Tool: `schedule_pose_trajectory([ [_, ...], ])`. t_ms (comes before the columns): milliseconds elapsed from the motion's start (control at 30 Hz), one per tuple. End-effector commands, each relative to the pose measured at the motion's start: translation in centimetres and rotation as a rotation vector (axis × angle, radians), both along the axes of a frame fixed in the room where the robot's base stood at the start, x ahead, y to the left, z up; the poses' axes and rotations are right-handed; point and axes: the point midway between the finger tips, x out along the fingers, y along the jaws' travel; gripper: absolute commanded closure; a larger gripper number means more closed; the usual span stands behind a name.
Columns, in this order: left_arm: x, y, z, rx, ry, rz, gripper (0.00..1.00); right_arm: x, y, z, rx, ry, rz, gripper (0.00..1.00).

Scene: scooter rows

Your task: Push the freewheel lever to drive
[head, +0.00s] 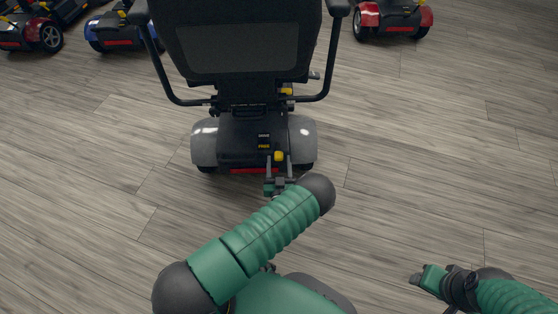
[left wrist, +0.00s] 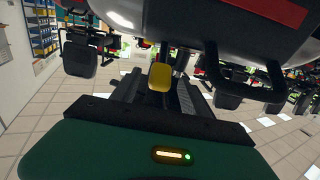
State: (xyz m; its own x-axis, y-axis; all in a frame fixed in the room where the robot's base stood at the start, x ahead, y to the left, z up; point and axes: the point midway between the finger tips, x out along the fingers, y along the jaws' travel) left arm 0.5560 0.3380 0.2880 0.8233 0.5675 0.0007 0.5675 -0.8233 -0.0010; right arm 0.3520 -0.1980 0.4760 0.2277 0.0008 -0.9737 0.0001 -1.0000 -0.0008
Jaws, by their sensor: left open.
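A grey and black mobility scooter (head: 253,133) stands with its rear toward me in the middle of the head view. The freewheel lever has a yellow knob (head: 279,156), low at the rear, right of centre. In the left wrist view the yellow knob (left wrist: 160,77) shows between the two dark fingers. My left gripper (head: 278,164) is open at the lever, with a finger on each side. I cannot tell whether it touches the knob. My right gripper (head: 422,279) is far off at the lower right, over the floor, and its jaws are too small to judge.
The scooter's seat back (head: 240,45) and armrests rise above the lever. A red scooter (head: 394,18) stands at the back right. A blue scooter (head: 125,32) and another red one (head: 30,32) stand at the back left. The wood floor is clear on both sides.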

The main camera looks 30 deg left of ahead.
Motion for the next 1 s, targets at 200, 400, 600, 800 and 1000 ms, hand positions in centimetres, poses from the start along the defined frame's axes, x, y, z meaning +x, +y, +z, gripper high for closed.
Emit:
schedule_pose_trajectory([
  [200,2.5,1.7,-0.1,-0.001,-0.002,-0.001,0.47,0.0,0.0,-1.7,0.000,0.000,0.000,0.47],
  [400,2.8,1.9,0.1,0.000,0.000,-0.001,0.47,0.0,0.0,-1.6,0.000,0.000,0.000,0.47],
  [600,2.7,1.9,0.1,0.000,0.000,-0.001,0.62,0.0,0.0,-1.6,0.000,0.000,0.000,0.47],
  [800,2.7,1.8,0.1,0.000,0.000,-0.001,0.88,0.0,0.0,-1.6,0.000,0.000,0.000,0.47],
  [1000,2.7,1.8,0.0,-0.001,-0.001,-0.001,1.00,0.0,0.0,-1.6,0.000,0.000,0.000,0.47],
])
